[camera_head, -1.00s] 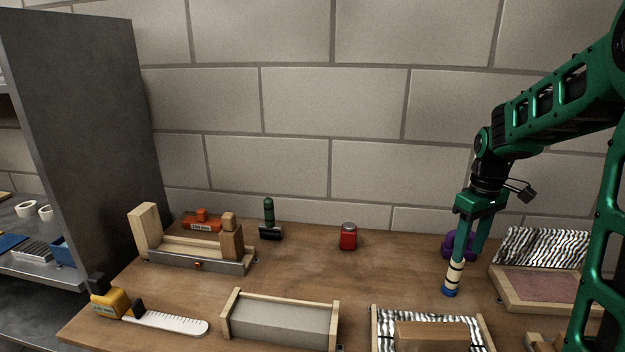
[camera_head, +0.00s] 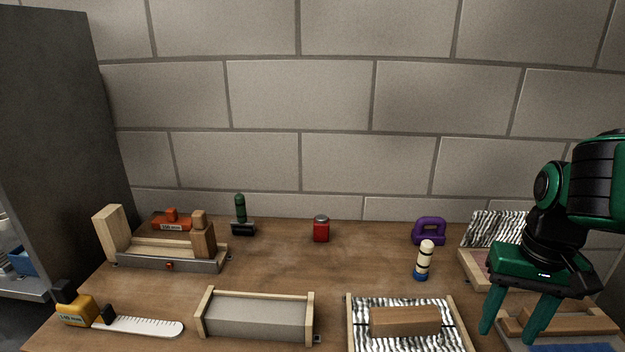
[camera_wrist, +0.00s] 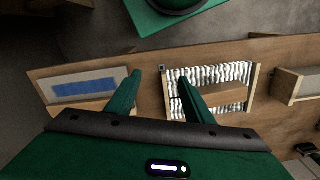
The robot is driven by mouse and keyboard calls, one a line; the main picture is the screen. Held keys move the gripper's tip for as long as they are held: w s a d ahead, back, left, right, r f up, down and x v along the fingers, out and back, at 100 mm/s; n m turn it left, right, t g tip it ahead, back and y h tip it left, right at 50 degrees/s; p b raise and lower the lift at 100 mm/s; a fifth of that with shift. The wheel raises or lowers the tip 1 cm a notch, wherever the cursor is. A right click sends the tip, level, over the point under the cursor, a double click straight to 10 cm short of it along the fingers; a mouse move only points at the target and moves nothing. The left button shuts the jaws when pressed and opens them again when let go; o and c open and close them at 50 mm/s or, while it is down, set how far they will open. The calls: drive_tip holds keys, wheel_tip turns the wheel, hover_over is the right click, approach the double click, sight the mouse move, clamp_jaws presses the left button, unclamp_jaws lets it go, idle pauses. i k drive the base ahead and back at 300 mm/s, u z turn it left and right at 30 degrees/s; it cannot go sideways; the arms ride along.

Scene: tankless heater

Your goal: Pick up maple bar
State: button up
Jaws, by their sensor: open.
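A plain brown wooden bar (camera_head: 405,321) lies in a tray with black-and-white striped lining (camera_head: 362,340); it also shows in the wrist view (camera_wrist: 226,96). Another wooden bar (camera_head: 572,325) lies at the right, by a tray with a blue strip. I cannot tell for certain which is the maple bar. My gripper (camera_head: 508,335) is open and empty, fingers pointing down, between these two trays in the picture. In the wrist view, my gripper (camera_wrist: 159,78) has one finger overlapping the striped tray and the other near the blue-strip tray (camera_wrist: 85,88).
A grey-topped wooden box (camera_head: 258,315) stands left of the striped tray. A banded white cylinder (camera_head: 424,260), purple object (camera_head: 429,231), red canister (camera_head: 321,228) and second striped tray (camera_head: 490,230) stand behind. The table's middle is clear.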

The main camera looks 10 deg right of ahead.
sight(586, 326)
drive_tip(key=z, duration=1.5)
drive_tip(key=k, duration=1.25)
drive_tip(key=z, duration=0.35)
drive_tip(key=i, duration=0.8)
drive_tip(key=u, duration=0.2)
